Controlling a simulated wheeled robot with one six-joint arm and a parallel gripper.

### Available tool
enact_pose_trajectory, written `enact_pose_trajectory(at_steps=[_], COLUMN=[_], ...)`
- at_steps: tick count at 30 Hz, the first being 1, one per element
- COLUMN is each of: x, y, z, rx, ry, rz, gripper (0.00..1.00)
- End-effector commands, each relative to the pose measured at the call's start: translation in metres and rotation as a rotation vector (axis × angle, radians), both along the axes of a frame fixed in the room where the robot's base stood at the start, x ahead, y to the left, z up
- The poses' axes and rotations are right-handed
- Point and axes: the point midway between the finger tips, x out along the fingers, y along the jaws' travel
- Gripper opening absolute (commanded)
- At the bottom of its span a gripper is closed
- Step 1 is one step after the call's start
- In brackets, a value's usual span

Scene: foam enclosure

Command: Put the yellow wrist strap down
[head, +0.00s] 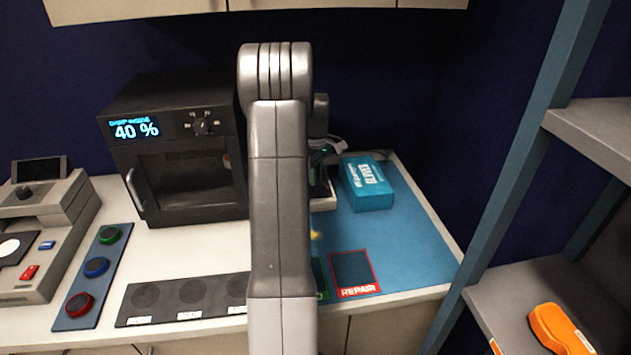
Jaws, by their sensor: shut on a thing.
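A small yellow patch (316,236) shows just right of my arm, over the blue mat (410,235). It may be part of the yellow wrist strap, but most of it is hidden behind my arm. I cannot tell whether it touches the mat. My grey arm stands upright through the middle of the head view. It hides my gripper, so its jaws and their hold on the strap cannot be seen.
A blue box (368,184) stands on the mat's back, with a red-edged REPAIR square (354,273) in front. A black oven (180,150) reading 40 % and a button panel (94,275) are left. Shelves (595,130) stand right, one holding an orange object (558,328).

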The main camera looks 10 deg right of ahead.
Motion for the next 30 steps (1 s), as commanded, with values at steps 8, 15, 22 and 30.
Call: enact_pose_trajectory(at_steps=[8,15,22,30], x=[0.000,0.000,0.000,0.000], y=[0.000,0.000,0.000,0.000], z=[-0.027,-0.030,-0.029,-0.024], rx=[0.000,0.000,0.000,0.001], ry=[0.001,0.001,0.001,0.001], rz=[0.000,0.000,0.000,0.000], gripper=[0.00,0.00,0.35,0.35])
